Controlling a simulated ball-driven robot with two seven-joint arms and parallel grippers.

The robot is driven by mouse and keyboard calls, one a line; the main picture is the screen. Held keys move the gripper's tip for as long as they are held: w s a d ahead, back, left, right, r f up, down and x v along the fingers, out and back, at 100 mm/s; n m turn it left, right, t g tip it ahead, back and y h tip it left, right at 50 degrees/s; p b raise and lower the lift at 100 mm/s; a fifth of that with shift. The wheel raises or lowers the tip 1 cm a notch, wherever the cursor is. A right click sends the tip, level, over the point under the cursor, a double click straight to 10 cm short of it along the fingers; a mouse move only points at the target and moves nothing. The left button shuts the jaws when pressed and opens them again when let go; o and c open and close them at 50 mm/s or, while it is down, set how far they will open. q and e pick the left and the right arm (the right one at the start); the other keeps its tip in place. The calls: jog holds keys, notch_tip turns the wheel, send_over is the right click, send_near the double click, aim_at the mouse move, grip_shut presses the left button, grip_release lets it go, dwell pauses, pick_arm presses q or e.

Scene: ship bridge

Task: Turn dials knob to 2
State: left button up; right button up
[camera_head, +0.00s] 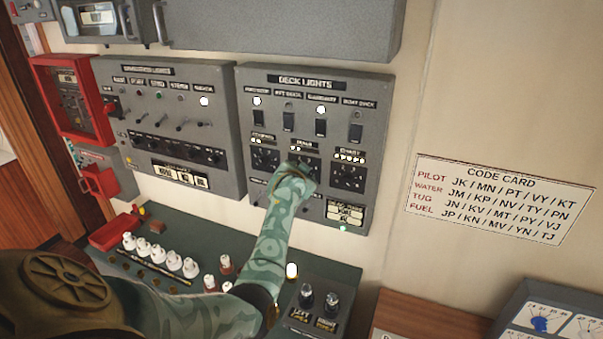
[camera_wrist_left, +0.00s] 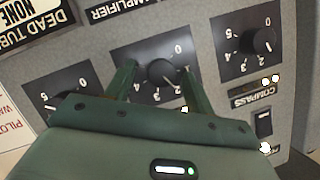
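The DIALS knob (camera_wrist_left: 161,73) is a round black knob on a dark dial plate numbered from 0, the middle of three dials on the grey DECK LIGHTS panel (camera_head: 315,95). In the left wrist view its scale appears turned over; I cannot tell exactly which number its pointer meets. My left gripper (camera_wrist_left: 160,80) has one finger on each side of the knob, with visible gaps. In the head view my left gripper (camera_head: 297,172) covers this knob. A small lit lamp by the dial is partly hidden by a finger. My right gripper is not in view.
The COMPASS knob (camera_wrist_left: 258,42) and the CHART knob (camera_head: 348,177) flank the middle dial closely. Toggle switches (camera_head: 288,121) sit above. Below is a console with white knobs (camera_head: 160,257) and two dark knobs (camera_head: 306,296). A code card (camera_head: 500,200) hangs on the right wall.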

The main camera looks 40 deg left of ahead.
pick_arm(q)
jog(key=b+v, duration=0.1)
jog(key=v, duration=1.5)
jog(key=shift+b, duration=0.3)
jog(key=shift+s+d, duration=0.1)
jog(key=shift+s, duration=0.05)
